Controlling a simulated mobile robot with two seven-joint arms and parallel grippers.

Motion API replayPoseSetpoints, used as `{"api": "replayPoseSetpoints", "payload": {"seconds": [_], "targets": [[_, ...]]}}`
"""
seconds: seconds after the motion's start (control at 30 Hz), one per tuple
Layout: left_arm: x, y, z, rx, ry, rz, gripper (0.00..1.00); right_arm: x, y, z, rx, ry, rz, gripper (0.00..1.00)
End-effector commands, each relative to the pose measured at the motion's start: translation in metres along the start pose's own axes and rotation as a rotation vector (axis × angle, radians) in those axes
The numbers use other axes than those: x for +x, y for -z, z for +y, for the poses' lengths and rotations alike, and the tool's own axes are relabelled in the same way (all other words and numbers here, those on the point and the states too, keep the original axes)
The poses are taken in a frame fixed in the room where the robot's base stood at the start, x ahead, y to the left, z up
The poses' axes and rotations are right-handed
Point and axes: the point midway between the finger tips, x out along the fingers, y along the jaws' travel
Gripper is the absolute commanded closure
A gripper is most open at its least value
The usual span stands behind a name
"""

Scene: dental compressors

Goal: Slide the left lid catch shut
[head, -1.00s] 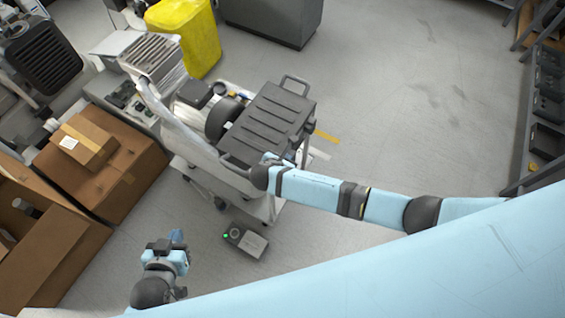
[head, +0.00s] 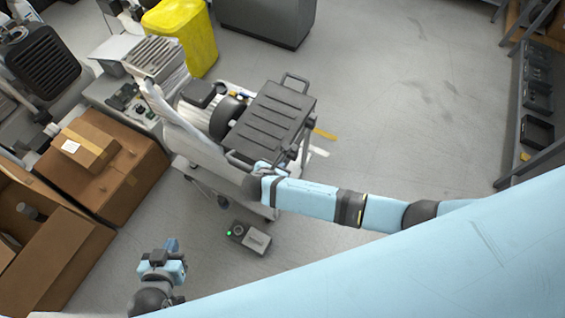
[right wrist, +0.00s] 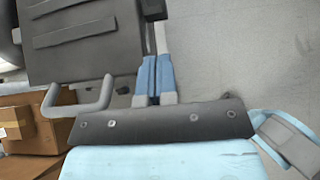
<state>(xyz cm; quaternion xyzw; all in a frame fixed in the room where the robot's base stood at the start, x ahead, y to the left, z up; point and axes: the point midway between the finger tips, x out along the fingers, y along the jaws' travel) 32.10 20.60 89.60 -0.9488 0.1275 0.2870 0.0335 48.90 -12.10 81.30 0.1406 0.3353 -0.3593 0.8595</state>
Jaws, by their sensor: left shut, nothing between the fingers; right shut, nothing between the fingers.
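The compressor's dark ribbed lid (head: 272,117) lies flat on the cart, with a loop handle at its far end. In the right wrist view the lid (right wrist: 85,45) fills the upper left, with a grey handle (right wrist: 78,101) at its near edge. A small dark block (right wrist: 153,9) at the lid's side edge may be a catch; I cannot tell its position. My right gripper (head: 262,166) is at the lid's near edge; its blue fingers (right wrist: 156,75) are shut and empty beside the lid's side. My left gripper (head: 172,246) is shut and empty over the floor, away from the compressor.
A small grey box with a green light (head: 248,238) lies on the floor near the cart. Cardboard boxes (head: 110,175) stand at the left, a yellow bin (head: 186,38) behind. A dark rack (head: 538,105) stands at the right. Floor between lid and rack is clear.

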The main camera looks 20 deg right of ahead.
Motion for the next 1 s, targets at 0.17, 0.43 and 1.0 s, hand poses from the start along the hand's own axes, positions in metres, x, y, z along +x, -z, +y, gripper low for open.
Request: {"api": "replayPoseSetpoints", "payload": {"seconds": [0.17,0.43,1.0], "targets": [[0.002,-0.001,0.003,-0.005,-0.004,0.000,1.00,-0.036,0.001,0.000,0.000,-0.001,0.000,1.00],[0.006,0.006,0.003,-0.005,-0.004,0.014,1.00,-0.060,0.000,0.000,-0.001,0.001,-0.001,1.00],[0.004,0.003,0.003,-0.003,-0.004,0.008,1.00,-0.061,0.000,0.000,-0.001,0.001,-0.001,1.00]]}}
